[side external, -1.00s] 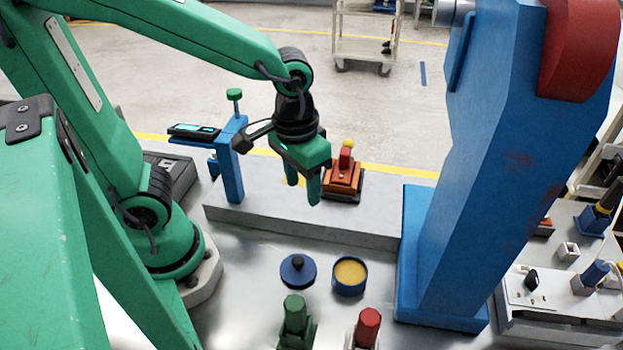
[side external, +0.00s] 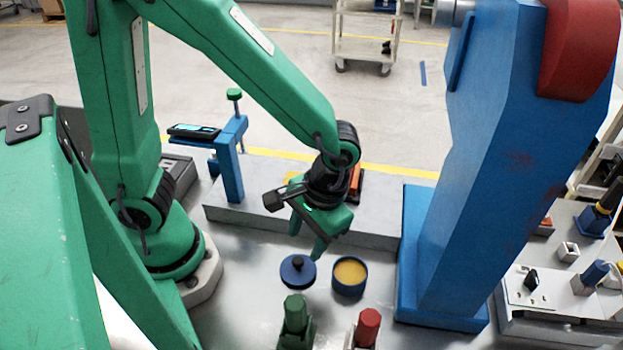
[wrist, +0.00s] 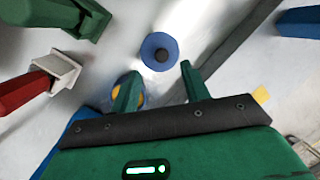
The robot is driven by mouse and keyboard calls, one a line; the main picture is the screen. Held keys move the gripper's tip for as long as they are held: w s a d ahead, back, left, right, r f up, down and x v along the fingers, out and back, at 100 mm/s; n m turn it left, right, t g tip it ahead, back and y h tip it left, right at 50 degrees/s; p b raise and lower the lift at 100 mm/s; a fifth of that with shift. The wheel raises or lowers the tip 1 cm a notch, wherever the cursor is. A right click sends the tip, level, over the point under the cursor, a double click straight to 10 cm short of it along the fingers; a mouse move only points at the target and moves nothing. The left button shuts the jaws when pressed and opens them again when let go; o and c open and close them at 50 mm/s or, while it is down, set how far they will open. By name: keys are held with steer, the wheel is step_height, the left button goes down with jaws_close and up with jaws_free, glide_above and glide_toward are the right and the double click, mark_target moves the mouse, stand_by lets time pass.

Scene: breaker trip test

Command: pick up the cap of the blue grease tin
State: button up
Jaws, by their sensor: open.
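The cap (side external: 298,271) is a blue disc with a dark knob, lying flat on the metal table in the side external view. It also shows in the wrist view (wrist: 150,44), beyond the fingertips. The blue grease tin (side external: 349,277) stands open just right of the cap, with yellow grease inside. In the wrist view the tin (wrist: 136,83) is partly hidden behind a finger. My gripper (side external: 306,246) is open and empty, above and slightly behind the cap. In the wrist view its two fingertips (wrist: 160,69) point toward the cap, apart from it.
A green-topped tool (side external: 294,315) and a red-topped tool (side external: 367,328) stand in front of the cap and tin. A large blue column (side external: 465,180) rises at right. A blue post (side external: 231,165) stands behind left. A grey raised ledge (side external: 260,220) runs behind the cap.

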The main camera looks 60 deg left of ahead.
mark_target(298, 261)
steer(key=shift+s+a+f, duration=0.15)
steer(key=shift+f, duration=0.55)
steer(key=shift+x, duration=2.6)
jaws_close()
